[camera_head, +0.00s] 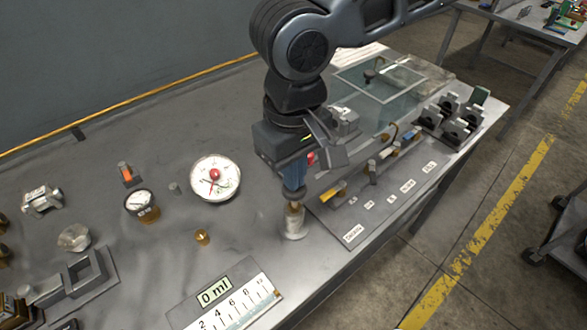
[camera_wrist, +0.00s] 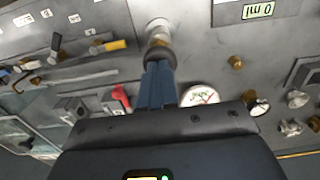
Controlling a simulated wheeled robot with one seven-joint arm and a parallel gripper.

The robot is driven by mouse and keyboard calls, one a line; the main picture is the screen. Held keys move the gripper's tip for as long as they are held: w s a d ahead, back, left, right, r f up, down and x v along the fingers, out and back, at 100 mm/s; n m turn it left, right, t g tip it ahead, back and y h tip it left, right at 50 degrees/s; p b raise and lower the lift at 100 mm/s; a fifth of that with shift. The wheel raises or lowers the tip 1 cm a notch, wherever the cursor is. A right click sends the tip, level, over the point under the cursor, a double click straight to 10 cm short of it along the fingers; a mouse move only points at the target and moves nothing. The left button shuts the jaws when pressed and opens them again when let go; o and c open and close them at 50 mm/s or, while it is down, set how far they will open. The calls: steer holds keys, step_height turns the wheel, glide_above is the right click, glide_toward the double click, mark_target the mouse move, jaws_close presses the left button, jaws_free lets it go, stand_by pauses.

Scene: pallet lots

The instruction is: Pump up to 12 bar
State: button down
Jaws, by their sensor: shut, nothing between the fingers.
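My gripper (camera_head: 294,190) points down with its blue fingers together. In the wrist view its fingertips (camera_wrist: 158,62) meet a dark rounded top above a brass and pale upright fitting (camera_head: 295,222), which may be the pump; whether they press on it I cannot tell. The fitting also shows in the wrist view (camera_wrist: 157,28). A large white round gauge (camera_head: 215,177) with a red centre lies left of my gripper; its numbers are too small to read. A smaller dark-rimmed gauge (camera_head: 141,203) stands further left. A red part (camera_head: 311,158) shows behind my gripper, partly hidden.
A "0 ml" panel with a scale (camera_head: 226,301) lies at the front edge. A labelled panel with several levers (camera_head: 354,235) and a glass-topped box (camera_head: 380,85) are to the right. A brass peg (camera_head: 202,237) and metal fittings (camera_head: 74,237) stand left.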

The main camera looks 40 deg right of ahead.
steer(key=shift+s+f+b, duration=0.1)
steer(key=shift+f+b, duration=0.7)
steer(key=shift+f, duration=1.05)
